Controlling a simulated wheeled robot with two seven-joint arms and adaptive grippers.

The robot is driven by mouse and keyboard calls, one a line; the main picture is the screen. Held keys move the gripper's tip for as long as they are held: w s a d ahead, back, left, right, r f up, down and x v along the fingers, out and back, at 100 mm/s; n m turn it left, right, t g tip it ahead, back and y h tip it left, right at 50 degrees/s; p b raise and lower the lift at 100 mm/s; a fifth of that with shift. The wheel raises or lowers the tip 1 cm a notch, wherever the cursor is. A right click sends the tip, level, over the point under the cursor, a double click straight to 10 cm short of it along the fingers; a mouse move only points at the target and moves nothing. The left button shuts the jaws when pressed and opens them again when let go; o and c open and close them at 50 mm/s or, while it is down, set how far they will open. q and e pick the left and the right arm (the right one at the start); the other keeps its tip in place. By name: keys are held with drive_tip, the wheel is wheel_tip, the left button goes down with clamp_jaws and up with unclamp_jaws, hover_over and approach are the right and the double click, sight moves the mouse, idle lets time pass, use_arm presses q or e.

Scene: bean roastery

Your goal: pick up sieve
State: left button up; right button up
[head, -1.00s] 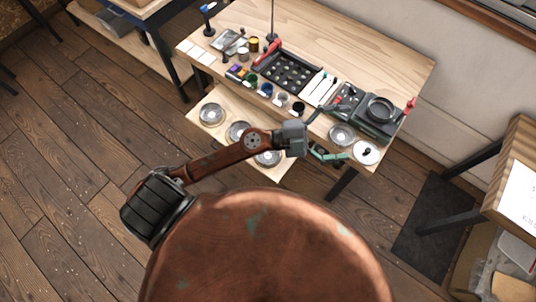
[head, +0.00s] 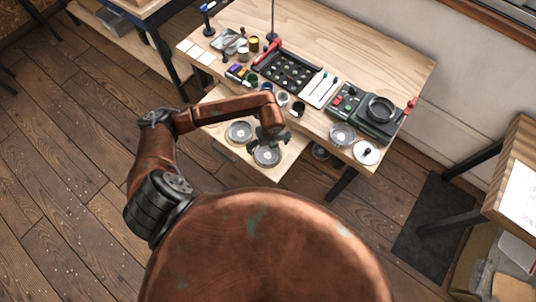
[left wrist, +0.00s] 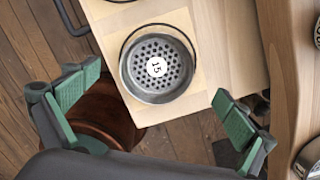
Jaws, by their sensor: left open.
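A round metal sieve (left wrist: 158,66) with a perforated bottom lies flat on a pale wooden board (left wrist: 190,104) in the left wrist view. A white label on it reads what looks like 15. In the head view this appears to be the front sieve (head: 267,157), with another sieve (head: 239,132) behind it to the left. My left gripper (head: 268,140) is over the front sieve. In the left wrist view its green fingers (left wrist: 156,88) are wide apart and empty, one to each side below the sieve. I cannot tell its exact height. My right gripper is not in view.
The board juts out from the wooden table (head: 340,52). On the table are a black tray (head: 287,73), small cups, a dark device (head: 378,115) and round metal dishes (head: 342,135). The table edge is close to the gripper's right. Open floor (head: 60,180) lies left.

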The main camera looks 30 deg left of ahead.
sight(267, 154)
use_arm(q)
wheel_tip(267, 154, down, 5)
drive_tip(key=shift+s+f+b, duration=0.1)
drive_tip(key=shift+s+b, duration=0.05)
drive_tip(key=shift+b, duration=0.15)
drive_tip(key=shift+c, duration=0.5)
drive_tip(key=c, duration=1.2)
